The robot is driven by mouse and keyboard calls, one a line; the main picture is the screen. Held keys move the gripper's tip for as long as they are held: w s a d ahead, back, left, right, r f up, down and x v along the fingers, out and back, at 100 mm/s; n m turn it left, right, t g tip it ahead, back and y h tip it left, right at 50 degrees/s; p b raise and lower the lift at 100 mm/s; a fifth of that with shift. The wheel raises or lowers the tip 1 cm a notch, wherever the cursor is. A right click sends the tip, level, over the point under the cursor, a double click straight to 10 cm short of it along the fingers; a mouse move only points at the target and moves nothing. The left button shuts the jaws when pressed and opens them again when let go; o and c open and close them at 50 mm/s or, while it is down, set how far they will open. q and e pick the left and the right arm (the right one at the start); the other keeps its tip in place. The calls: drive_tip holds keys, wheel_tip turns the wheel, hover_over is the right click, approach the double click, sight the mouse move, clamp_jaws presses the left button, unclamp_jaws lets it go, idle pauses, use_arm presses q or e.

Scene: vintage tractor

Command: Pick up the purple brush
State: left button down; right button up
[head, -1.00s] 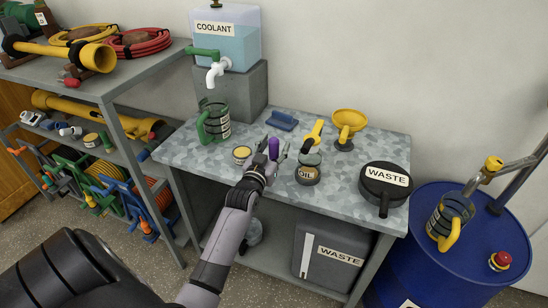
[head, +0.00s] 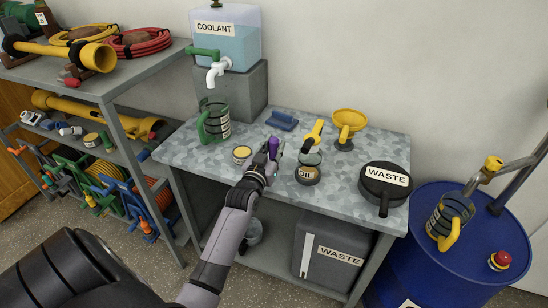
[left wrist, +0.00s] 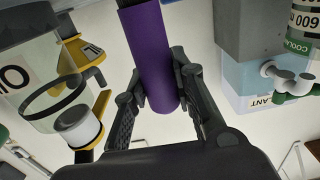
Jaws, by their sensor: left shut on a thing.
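The purple brush (head: 273,146) is at the middle of the grey speckled table (head: 180,152). My left gripper (head: 268,155) is shut on it, between the small round tin and the oil jug. In the left wrist view the brush's purple handle (left wrist: 152,55) stands between the two dark fingers (left wrist: 158,95), which touch it from both sides. The brush's far end is cut off by the top edge there. Whether the brush touches the table is hidden by the gripper. My right gripper is in neither view.
The oil jug (head: 308,170) stands close right of the gripper, the small tin (head: 241,154) close left. A green-handled jug (head: 215,120), blue brush (head: 282,120), yellow funnel (head: 349,122) and black waste pan (head: 385,184) stand around. A coolant tank (head: 226,45) is behind.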

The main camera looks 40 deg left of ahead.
use_arm(q)
wheel_tip(320, 180, up, 20)
drive_tip(key=p, duration=0.1)
idle(0.5)
drive_tip(key=shift+d+f, duration=0.1)
idle(0.4)
